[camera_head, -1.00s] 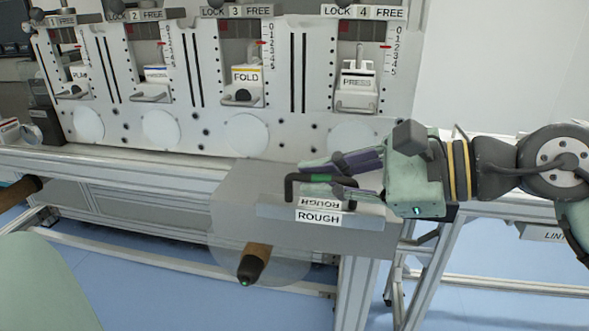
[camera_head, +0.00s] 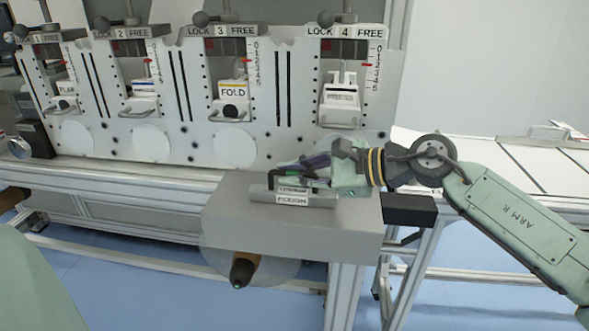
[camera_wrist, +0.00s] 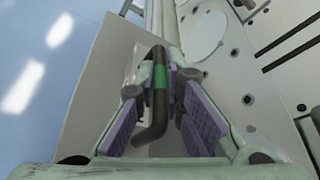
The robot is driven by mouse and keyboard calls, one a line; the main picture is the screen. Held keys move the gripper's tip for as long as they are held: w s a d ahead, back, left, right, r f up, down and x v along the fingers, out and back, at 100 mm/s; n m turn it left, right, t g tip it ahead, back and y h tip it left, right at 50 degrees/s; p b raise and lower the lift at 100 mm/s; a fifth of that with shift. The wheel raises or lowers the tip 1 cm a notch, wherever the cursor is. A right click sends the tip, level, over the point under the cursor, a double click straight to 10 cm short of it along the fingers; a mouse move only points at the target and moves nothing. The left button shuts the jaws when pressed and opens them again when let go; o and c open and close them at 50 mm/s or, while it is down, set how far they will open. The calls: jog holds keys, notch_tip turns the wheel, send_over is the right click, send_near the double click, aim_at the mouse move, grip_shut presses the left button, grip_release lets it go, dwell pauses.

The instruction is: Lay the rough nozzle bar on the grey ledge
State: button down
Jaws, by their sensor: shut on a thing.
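The rough nozzle bar (camera_head: 325,201) is a grey metal bar with a white ROUGH label and a black bent handle with a green band. The handle also shows in the wrist view (camera_wrist: 159,108). My gripper (camera_head: 297,168) comes from the right, its purple-padded fingers shut on the handle. The grey ledge (camera_head: 228,213) is a broad box-like shelf at the front of the machine. The fingers partly hide the handle in the head view.
Behind the ledge stands the machine panel (camera_head: 187,150) with numbered stations, including one marked FOLD (camera_head: 233,92). A brown roller end (camera_head: 245,268) sticks out below the ledge. The ledge's left part is bare. A white table (camera_head: 520,165) lies at the right.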

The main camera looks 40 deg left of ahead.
jog(key=shift+f, duration=0.1)
jog(key=c, duration=2.2)
grip_release()
jog(key=shift+f+b, duration=0.1)
jog(key=shift+b, duration=0.2)
jog(key=o, duration=0.5)
